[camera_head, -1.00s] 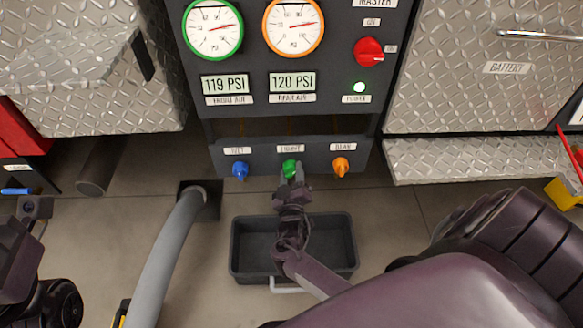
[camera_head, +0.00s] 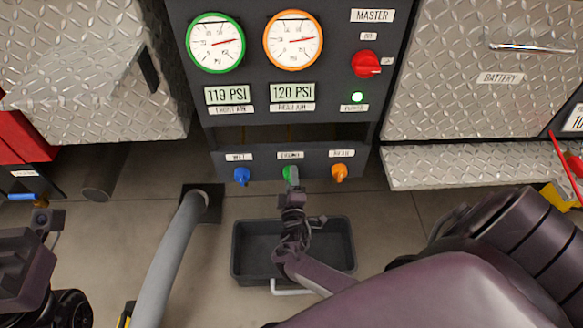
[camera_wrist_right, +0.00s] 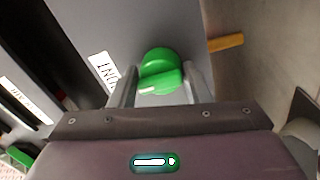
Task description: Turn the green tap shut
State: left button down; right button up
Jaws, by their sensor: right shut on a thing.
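The green tap (camera_head: 288,174) is the middle one of three on the lower strip of the dark panel. My right gripper (camera_head: 291,180) reaches up to it from below and is shut on its handle. In the right wrist view the green tap (camera_wrist_right: 160,72) sits between the two fingers (camera_wrist_right: 158,80), with a light mark on its handle. The fingers partly cover it in the head view. A dark part of my left arm shows at the left edge; its fingers cannot be made out.
A blue tap (camera_head: 241,176) and an orange tap (camera_head: 339,172) flank the green one. A black bin (camera_head: 240,272) stands on the floor below my right wrist. A thick grey hose (camera_head: 168,255) runs at left. The gauges (camera_head: 215,42) and red master switch (camera_head: 366,64) are above.

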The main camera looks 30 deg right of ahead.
jog(key=shift+a+f, duration=0.15)
jog(key=shift+a, duration=0.05)
jog(key=o, duration=0.9)
jog(key=shift+w, duration=0.1)
jog(key=shift+d, duration=0.1)
jog(key=shift+p+v, duration=1)
jog(key=shift+v, duration=2.95)
